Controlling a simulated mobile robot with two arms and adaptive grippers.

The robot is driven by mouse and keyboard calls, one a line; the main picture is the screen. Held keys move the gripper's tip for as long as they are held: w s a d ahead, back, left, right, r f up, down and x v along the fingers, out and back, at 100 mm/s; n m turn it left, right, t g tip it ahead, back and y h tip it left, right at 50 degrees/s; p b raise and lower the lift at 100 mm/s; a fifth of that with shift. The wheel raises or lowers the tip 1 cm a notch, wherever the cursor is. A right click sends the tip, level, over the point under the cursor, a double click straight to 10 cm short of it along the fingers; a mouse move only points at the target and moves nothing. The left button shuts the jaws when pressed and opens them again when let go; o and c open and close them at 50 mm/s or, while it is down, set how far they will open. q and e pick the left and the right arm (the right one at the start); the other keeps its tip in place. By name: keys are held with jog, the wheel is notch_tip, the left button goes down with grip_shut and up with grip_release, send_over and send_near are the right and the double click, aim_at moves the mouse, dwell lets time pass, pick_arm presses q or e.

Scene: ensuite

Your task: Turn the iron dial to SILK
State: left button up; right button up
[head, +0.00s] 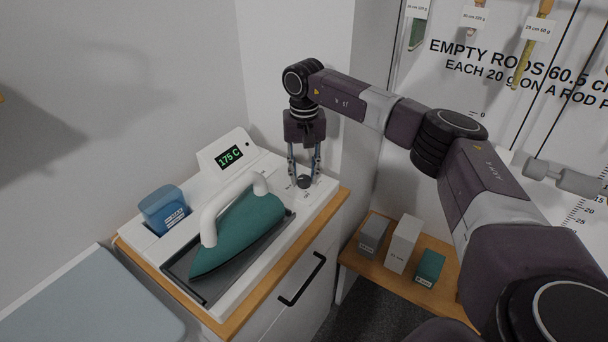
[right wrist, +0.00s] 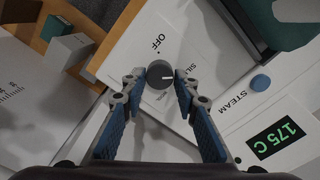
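The iron dial (right wrist: 160,74) is a small dark grey round knob on the white panel of the iron station. It also shows in the head view (head: 304,182), below my right gripper (head: 304,165). In the right wrist view, its white mark points right, roughly towards the partly hidden label starting "SIL" (right wrist: 191,68). "OFF" (right wrist: 157,42) is printed above the dial there. My right gripper's fingertips (right wrist: 160,85) stand on either side of the dial, with narrow gaps seeming to remain. The display (head: 230,157) reads 175 C. My left gripper is out of view.
The teal iron (head: 240,234) with a white handle lies on its dark plate, left of the dial. A blue container (head: 165,209) stands at the station's left. A blue STEAM button (right wrist: 261,82) is near the dial. Several blocks stand on a low wooden shelf (head: 379,270) at right.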

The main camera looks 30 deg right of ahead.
aim_at(304, 178)
jog(key=o, duration=0.3)
jog(key=shift+f, duration=0.1)
notch_tip(304, 178, up, 12)
dwell(0.5)
jog(key=shift+s, duration=0.1)
dwell(0.3)
